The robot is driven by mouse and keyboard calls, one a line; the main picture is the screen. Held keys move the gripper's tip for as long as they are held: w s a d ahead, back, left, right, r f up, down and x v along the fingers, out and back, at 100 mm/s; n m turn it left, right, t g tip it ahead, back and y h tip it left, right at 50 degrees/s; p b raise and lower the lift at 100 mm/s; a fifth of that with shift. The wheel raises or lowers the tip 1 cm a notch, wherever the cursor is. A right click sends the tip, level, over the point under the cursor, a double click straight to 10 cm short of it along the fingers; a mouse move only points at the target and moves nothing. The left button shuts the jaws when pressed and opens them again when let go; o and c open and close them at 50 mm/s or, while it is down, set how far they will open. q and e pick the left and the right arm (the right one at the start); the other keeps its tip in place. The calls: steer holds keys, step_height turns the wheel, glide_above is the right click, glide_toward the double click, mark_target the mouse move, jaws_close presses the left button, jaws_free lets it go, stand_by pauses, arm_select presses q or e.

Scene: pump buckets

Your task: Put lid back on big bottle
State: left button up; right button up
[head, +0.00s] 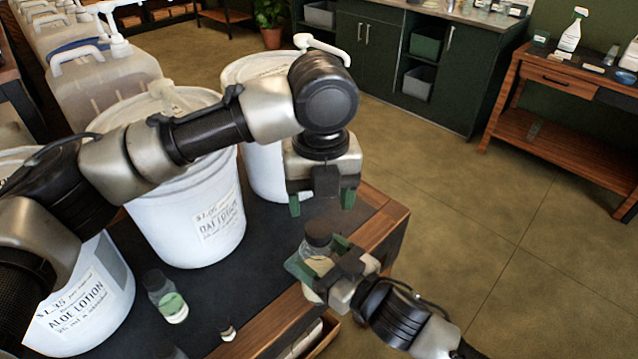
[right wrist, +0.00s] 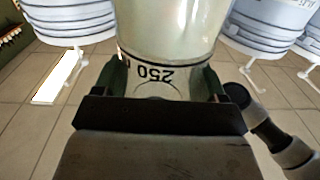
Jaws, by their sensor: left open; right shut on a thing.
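The big bottle (head: 316,262) is clear with pale contents and stands upright in my right gripper (head: 318,262), which is shut on it. A dark lid (head: 318,233) sits at its mouth; whether it is fully seated I cannot tell. In the right wrist view the bottle (right wrist: 168,45) shows a "250" mark between the green fingers of my right gripper (right wrist: 165,85); its top is out of that view. My left gripper (head: 322,202) is open and points down just above the lid, with nothing between its green fingers.
White lotion buckets (head: 185,190) stand along the dark table (head: 265,285) at left and behind. A clear bottle with green contents (head: 168,302) and a small dark-capped bottle (head: 227,328) stand in front. The floor (head: 470,230) at right is clear.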

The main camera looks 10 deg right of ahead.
mark_target(319, 227)
arm_select(q)
steer(key=n, duration=0.4)
steer(key=shift+r, duration=0.2)
steer(key=n, duration=0.4)
steer(key=shift+r+n, duration=0.15)
steer(key=shift+n, duration=0.25)
steer(key=n, duration=0.6)
steer(key=shift+r, duration=0.2)
steer(key=n, duration=0.6)
steer(key=shift+r+n, duration=0.25)
steer(key=shift+n, duration=0.15)
steer(key=n, duration=0.4)
steer(key=shift+r, duration=0.15)
steer(key=n, duration=0.4)
steer(key=shift+r, duration=0.1)
steer(key=shift+a+f, duration=0.1)
steer(key=shift+f, duration=3.9)
steer(key=shift+c, duration=0.5)
